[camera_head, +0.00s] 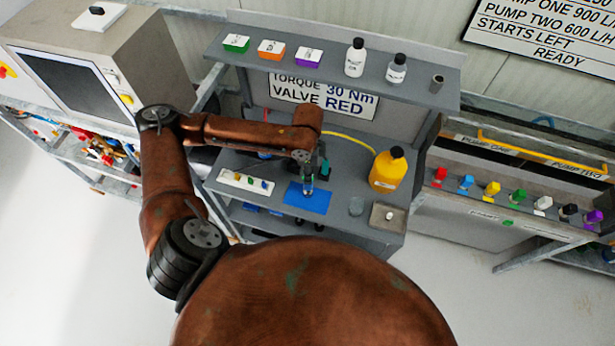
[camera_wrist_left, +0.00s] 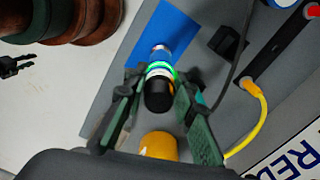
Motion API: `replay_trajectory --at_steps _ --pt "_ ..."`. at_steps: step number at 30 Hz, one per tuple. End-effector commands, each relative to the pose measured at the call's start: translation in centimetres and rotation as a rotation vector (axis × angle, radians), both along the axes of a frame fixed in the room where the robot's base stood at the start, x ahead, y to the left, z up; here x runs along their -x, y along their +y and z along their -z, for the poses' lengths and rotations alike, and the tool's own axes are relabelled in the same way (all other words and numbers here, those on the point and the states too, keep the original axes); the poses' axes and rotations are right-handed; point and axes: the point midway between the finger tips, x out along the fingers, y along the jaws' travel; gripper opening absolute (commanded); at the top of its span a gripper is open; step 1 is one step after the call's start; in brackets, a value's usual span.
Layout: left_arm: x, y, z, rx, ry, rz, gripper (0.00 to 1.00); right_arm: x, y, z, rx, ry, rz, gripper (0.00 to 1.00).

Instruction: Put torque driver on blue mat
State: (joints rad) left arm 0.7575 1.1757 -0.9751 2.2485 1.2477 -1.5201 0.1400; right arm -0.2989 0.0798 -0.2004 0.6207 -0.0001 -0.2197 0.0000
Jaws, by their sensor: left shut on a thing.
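My left gripper (camera_head: 308,178) is above the blue mat (camera_head: 318,202) on the grey bench. In the left wrist view, my left gripper (camera_wrist_left: 158,92) is shut on the torque driver (camera_wrist_left: 159,90), a black cylinder with a glowing green ring and a pale, bluish tip. The driver (camera_head: 308,187) also shows small below the gripper in the head view. Its tip overlaps the blue mat (camera_wrist_left: 178,30) in the wrist view; I cannot tell whether it touches. My right gripper is out of view.
A white tray (camera_head: 236,181) with small parts is left of the mat. A shelf (camera_head: 325,75) with boxes and bottles overhangs the bench's rear.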

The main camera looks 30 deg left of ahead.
Motion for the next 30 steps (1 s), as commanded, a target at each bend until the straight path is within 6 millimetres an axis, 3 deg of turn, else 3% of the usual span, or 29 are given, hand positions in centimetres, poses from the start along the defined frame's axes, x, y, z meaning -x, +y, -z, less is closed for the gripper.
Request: replay_trajectory --at_steps 6,12,13,15,20,30 --pt "0.0 0.0 2.9 0.000 0.000 0.001 0.00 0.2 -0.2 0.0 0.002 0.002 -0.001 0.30" --pt "0.1 0.0 3.0 0.000 0.000 0.001 0.00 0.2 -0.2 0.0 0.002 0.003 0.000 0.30" --pt "0.1 0.1 3.1 0.000 0.002 0.000 0.26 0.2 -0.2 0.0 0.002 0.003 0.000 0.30" --pt "0.1 0.1 3.1 0.000 0.002 0.000 0.31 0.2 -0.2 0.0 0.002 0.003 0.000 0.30" --pt "0.1 0.1 3.0 0.000 0.002 0.000 0.41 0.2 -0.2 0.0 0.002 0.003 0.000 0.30" --pt "0.0 0.1 2.5 0.000 -0.001 0.000 0.41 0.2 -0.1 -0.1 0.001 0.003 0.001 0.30"
